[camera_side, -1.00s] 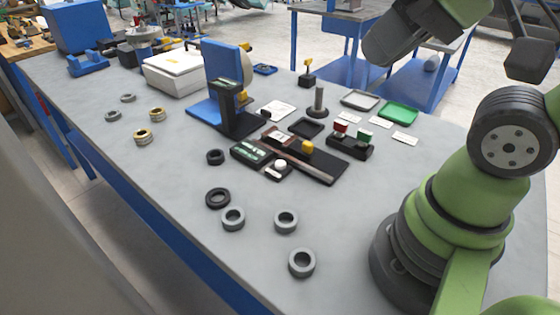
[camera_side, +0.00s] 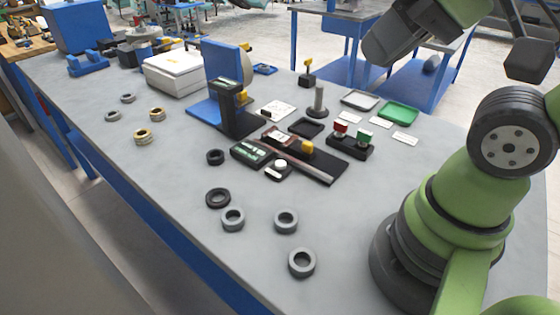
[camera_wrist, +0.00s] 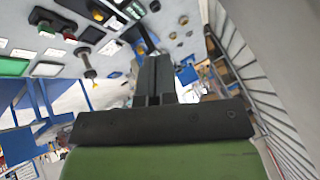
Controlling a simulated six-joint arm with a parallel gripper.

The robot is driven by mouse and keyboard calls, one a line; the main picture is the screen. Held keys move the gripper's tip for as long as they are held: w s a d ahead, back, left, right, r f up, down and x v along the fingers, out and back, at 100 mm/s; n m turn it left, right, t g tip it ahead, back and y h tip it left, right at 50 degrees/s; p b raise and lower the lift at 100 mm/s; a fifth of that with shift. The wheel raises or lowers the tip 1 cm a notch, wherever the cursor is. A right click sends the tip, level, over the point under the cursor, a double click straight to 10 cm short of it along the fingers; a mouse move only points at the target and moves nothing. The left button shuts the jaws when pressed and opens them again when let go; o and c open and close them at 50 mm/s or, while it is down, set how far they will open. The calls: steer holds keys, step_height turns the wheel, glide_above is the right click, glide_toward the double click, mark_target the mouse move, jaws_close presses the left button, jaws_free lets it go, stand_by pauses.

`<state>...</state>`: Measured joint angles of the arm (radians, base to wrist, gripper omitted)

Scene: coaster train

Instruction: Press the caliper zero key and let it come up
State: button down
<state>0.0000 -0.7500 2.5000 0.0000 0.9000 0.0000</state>
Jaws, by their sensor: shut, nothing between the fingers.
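The caliper, with a dark display housing (camera_side: 252,153) and a long black bed, lies mid-bench in the side view. A pale strip (camera_side: 312,170) runs along the bed and a yellow block (camera_side: 307,146) sits on it. A white round key (camera_side: 280,164) stands on a small black box beside the display; I take this as the zero key. Nothing touches it. My gripper (camera_wrist: 153,65) shows in the wrist view, its dark fingers shut together and empty, apart from the bench things. Its fingertips are outside the side view.
A blue stand with a black upright (camera_side: 230,108) rises behind the caliper. A box with red and green buttons (camera_side: 350,145), a post (camera_side: 319,103), and grey and green (camera_side: 398,113) trays lie to the right. Several loose rings (camera_side: 286,221) lie in front, with bare bench between.

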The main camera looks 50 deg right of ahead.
stand_by(0.4)
steer(key=n+t, duration=0.2)
steer(key=n, duration=1.3)
glide_above(280, 165)
step_height(280, 165, down, 18)
steer(key=shift+d+f, duration=0.1)
steer(key=shift+f, duration=0.05)
steer(key=shift+f, duration=4.3)
